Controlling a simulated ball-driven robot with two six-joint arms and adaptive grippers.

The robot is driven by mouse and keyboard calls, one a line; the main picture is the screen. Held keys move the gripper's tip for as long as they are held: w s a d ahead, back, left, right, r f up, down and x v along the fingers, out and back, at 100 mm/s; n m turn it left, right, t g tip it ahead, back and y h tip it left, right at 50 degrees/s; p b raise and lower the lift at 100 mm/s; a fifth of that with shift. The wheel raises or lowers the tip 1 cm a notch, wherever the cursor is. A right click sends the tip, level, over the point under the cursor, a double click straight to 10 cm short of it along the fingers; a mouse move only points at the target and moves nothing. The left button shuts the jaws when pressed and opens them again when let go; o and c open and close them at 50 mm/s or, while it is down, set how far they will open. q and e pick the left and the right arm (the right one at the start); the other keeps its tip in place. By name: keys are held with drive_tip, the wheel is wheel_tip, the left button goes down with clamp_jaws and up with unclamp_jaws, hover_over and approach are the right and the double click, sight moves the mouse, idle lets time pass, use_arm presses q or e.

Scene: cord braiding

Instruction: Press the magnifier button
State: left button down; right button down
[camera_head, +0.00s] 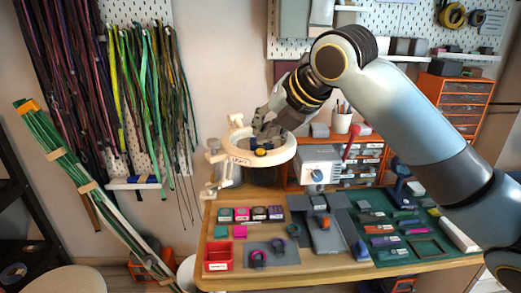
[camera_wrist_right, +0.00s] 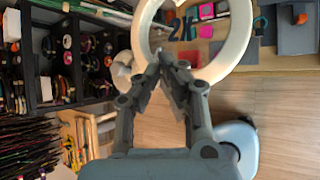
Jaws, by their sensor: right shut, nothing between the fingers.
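The magnifier (camera_head: 286,154) is a white ring on a pale stand (camera_head: 222,176) at the table's back left corner. Its front rim carries a small dark label (camera_head: 240,161). A small yellow and dark spot (camera_head: 262,152) shows inside the ring; I cannot tell whether it is the button. In the right wrist view, the closed fingertips (camera_wrist_right: 166,60) overlap the lower left of the white ring (camera_wrist_right: 236,45); contact is unclear. My left gripper is out of view.
The wooden table (camera_head: 330,272) holds a red tray (camera_head: 218,257), small labelled boxes (camera_head: 258,213), grey blocks and a green mat (camera_head: 385,261). A drawer unit and a grey box with a blue knob (camera_head: 318,176) stand close right of the ring. Cords hang at left.

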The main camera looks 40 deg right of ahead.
drive_tip(key=shift+f, duration=0.1)
idle(0.3)
drive_tip(key=shift+f, duration=0.3)
drive_tip(key=shift+f, duration=0.4)
idle(0.6)
drive_tip(key=shift+r, duration=0.1)
drive_tip(key=shift+r+p, duration=0.7)
wheel_tip(320, 180, up, 3)
drive_tip(key=p, duration=0.2)
drive_tip(key=shift+f+p, duration=0.1)
drive_tip(key=shift+p, duration=0.3)
drive_tip(key=shift+r, duration=1.15)
